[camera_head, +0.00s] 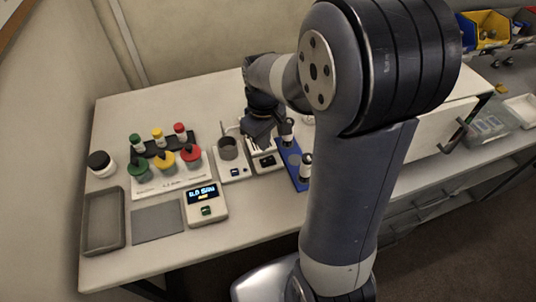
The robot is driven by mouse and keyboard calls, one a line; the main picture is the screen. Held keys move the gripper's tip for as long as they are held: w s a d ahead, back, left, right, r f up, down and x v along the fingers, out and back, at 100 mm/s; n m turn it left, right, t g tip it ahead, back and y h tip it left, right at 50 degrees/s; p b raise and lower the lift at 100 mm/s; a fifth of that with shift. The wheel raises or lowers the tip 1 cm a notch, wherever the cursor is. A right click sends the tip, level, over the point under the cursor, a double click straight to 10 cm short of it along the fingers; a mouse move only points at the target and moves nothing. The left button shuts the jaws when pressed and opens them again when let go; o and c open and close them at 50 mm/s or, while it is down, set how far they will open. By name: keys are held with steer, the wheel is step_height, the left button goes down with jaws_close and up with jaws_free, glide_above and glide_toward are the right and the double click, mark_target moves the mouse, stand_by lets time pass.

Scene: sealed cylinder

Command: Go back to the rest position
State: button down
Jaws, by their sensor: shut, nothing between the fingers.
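My arm reaches over the bench, and my gripper (257,130) is at its far end, low above the small devices in the middle. It looks shut and I see nothing held in it; the fingertips are small and partly hidden. A blue plate (293,168) lies just right of it, partly behind my arm. A small dark-and-white cylinder (306,166) stands upright at the plate's front. Another dark-topped cylinder (286,131) is at its back, close beside the gripper. I cannot tell whether the gripper touches it.
Left of the gripper are a grey cup device (228,154) and a rack with green, yellow and red caps (163,160). In front are a lit display box (205,203), a grey mat (157,223) and an empty tray (104,221). A black-lidded jar (101,164) stands far left.

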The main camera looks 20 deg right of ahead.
steer(key=shift+r+p, duration=0.45)
steer(key=shift+r, duration=0.4)
steer(key=shift+f, duration=0.1)
